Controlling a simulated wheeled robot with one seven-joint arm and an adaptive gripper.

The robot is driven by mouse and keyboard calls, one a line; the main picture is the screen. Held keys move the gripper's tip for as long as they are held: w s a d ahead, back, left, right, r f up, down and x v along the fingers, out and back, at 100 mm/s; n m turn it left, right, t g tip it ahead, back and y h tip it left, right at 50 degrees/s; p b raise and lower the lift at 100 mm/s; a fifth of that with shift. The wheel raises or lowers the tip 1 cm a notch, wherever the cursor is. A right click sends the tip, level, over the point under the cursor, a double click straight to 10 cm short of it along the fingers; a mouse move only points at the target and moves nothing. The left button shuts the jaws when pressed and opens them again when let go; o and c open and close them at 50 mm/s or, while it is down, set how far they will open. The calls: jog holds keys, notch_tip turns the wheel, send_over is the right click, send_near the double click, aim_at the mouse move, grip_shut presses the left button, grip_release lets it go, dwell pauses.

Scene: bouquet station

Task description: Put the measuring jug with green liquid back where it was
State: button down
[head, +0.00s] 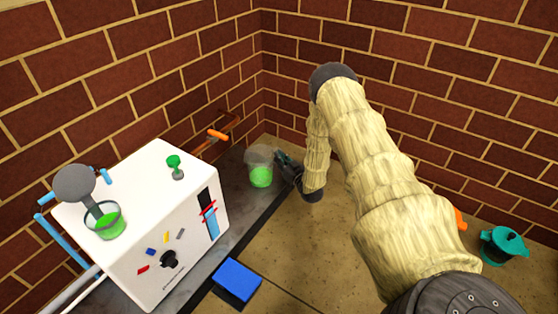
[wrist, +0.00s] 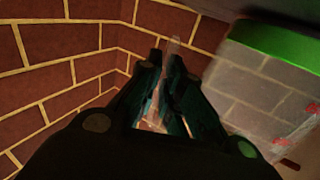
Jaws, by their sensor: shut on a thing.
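The measuring jug (head: 261,170), clear with green liquid in its lower part, is upright at the far end of the dark bench. I cannot tell whether its base touches the bench. My gripper (head: 284,163) is at the jug's right side, shut on the jug, seemingly by its handle. In the wrist view the gripper's dark fingers (wrist: 163,75) close around a thin clear strip. The jug's clear wall with red marks and a green band (wrist: 268,95) fills the right side of that view.
A white machine (head: 130,250) with a green-topped peg (head: 174,165) stands on the dark bench (head: 237,220). Another green-filled vessel (head: 108,222) sits on it. A blue block (head: 237,281) lies in front. A teal pot (head: 504,246) is at far right. Brick walls close the corner.

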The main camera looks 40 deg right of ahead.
jog(key=shift+f, duration=0.15)
jog(key=c, duration=1.6)
grip_release()
